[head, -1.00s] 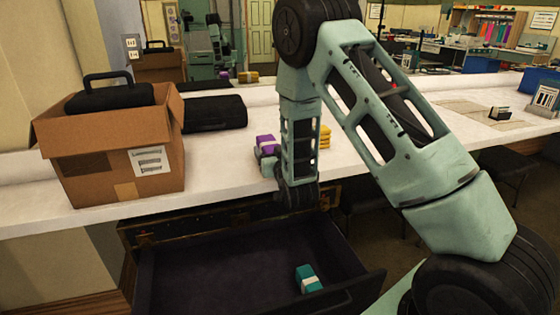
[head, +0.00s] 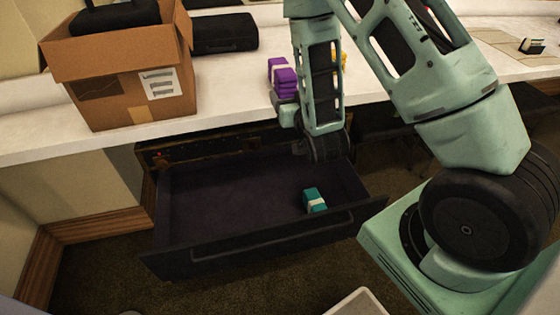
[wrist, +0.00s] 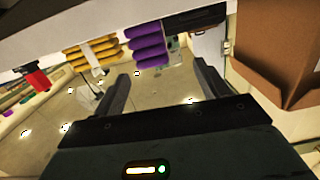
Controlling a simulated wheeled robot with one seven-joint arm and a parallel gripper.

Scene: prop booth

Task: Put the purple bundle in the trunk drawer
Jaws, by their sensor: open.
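The purple bundle (head: 282,78) stands on the white counter near its front edge, left of my forearm in the head view. In the wrist view the purple bundle (wrist: 148,45) is just past my open gripper (wrist: 161,70), roughly in line with the gap between the fingers. The fingers are empty. In the head view my gripper (head: 288,114) is mostly hidden behind my wrist, low beside the bundle. The trunk drawer (head: 245,247) is pulled open below the counter. A teal bundle (head: 314,200) with a pale band lies inside it, on the right.
A yellow bundle (head: 340,62) stands right of the purple one, partly behind my arm; it also shows in the wrist view (wrist: 95,54). A cardboard box (head: 125,85) and a black case (head: 224,33) are on the counter's left. The drawer's left side is clear.

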